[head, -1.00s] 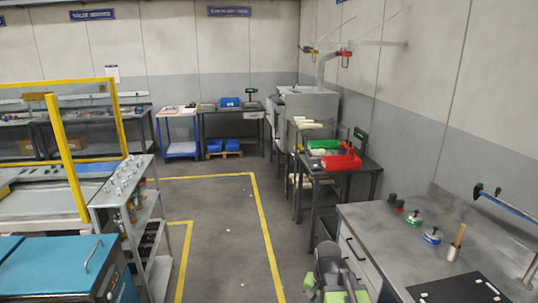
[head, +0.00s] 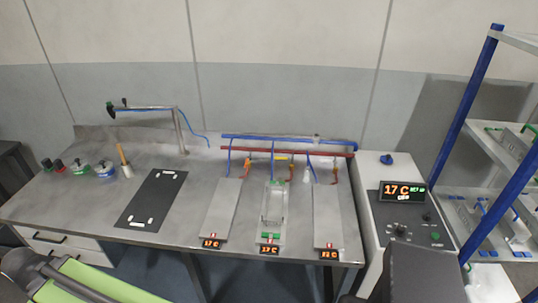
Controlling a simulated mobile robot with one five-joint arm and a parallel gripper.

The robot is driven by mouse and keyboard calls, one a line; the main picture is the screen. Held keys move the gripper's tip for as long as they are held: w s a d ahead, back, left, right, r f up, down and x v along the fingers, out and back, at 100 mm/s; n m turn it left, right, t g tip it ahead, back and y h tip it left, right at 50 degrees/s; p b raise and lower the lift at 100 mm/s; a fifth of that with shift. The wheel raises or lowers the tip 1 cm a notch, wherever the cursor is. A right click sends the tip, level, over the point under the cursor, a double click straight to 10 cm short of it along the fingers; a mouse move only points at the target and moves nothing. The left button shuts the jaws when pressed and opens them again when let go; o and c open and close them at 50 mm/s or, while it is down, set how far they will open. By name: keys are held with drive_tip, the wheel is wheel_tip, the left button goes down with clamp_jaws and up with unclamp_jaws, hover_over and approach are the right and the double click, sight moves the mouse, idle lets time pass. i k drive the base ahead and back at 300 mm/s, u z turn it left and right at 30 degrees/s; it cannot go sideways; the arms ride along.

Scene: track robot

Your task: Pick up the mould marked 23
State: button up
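No number 23 can be read on anything in the head view. A metal mould-like frame (head: 273,205) with a green piece at its front stands on the middle of three grey plates on the bench. Other metal pieces with green and blue parts sit on the rack at the right, such as a plate with a green edge (head: 507,138); I cannot read any marks there. A lime-green and grey part of my arm or gripper (head: 85,282) shows at the bottom left, cut off by the frame. Its fingertips cannot be made out, and it is apart from the mould-like frame.
The grey bench (head: 95,205) carries a black mat (head: 153,198), small pots and a brush at the left. Blue and red pipes (head: 285,143) run behind the plates. A control box (head: 405,220) reading 17 C stands between bench and blue-posted rack (head: 470,140).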

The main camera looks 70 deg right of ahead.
sight(274, 204)
drive_tip(key=z, duration=2.4)
drive_tip(key=k, duration=0.85)
drive_tip(key=i, duration=0.85)
drive_tip(key=z, duration=0.1)
